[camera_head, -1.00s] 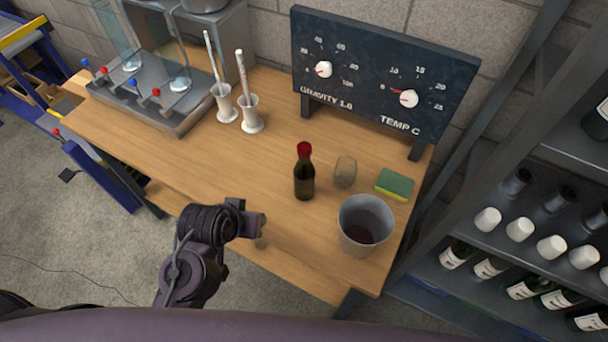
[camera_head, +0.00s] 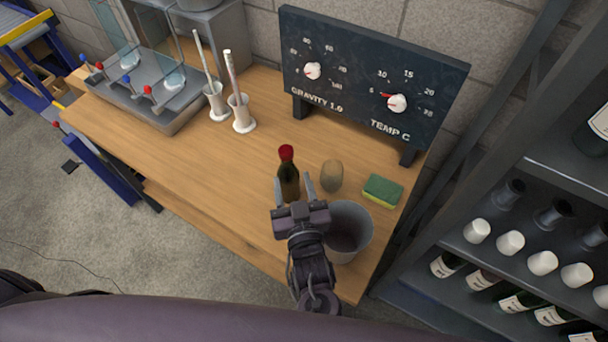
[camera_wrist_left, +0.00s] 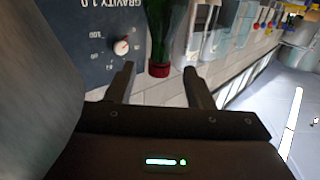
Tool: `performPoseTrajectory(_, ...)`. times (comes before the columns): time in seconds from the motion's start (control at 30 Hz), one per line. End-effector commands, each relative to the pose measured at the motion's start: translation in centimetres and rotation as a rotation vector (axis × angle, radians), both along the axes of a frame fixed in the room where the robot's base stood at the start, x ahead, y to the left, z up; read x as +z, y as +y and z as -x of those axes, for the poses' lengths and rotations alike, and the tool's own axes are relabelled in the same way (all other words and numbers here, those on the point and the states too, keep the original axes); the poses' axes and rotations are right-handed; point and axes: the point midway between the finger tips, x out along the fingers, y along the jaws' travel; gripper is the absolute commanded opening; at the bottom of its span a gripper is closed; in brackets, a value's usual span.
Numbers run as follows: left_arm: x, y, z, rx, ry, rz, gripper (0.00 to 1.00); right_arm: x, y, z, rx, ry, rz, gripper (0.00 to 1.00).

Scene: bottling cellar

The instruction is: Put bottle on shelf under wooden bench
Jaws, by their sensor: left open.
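A small dark bottle with a red cap (camera_head: 287,163) stands upright on the wooden bench (camera_head: 200,170). My left gripper (camera_head: 294,187) is open at the bottle, and its fingers hide the bottle's lower part. In the left wrist view the picture is inverted; the bottle (camera_wrist_left: 160,35) shows with its red cap towards me, in the gap between the open fingertips and apparently just beyond them. I cannot tell whether a finger touches it. The shelf under the bench is hidden by the bench top. My right gripper is not in view.
A grey bucket (camera_head: 361,228) stands right beside my left gripper. A cork-coloured cylinder (camera_head: 331,175) and a green-yellow sponge (camera_head: 382,190) are to the bottle's right. A dark gauge board (camera_head: 365,75) stands behind. A bottle rack (camera_head: 560,185) is at the right. The bench's left-middle is clear.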

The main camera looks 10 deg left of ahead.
Motion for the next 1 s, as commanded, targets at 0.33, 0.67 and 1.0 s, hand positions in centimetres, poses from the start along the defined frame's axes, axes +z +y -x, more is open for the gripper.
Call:
performPoseTrajectory(0.33, 0.5, 0.8, -2.3, 0.009, -0.022, -0.018, 0.47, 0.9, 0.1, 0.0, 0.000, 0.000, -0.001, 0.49)
performPoseTrajectory(0.67, 1.1, 1.9, -6.2, 0.008, -0.021, -0.020, 0.47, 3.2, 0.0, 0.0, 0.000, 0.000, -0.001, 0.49)
performPoseTrajectory(1.0, 0.7, 2.4, -7.2, 0.008, -0.019, -0.015, 0.47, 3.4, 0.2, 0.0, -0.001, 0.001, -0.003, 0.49)
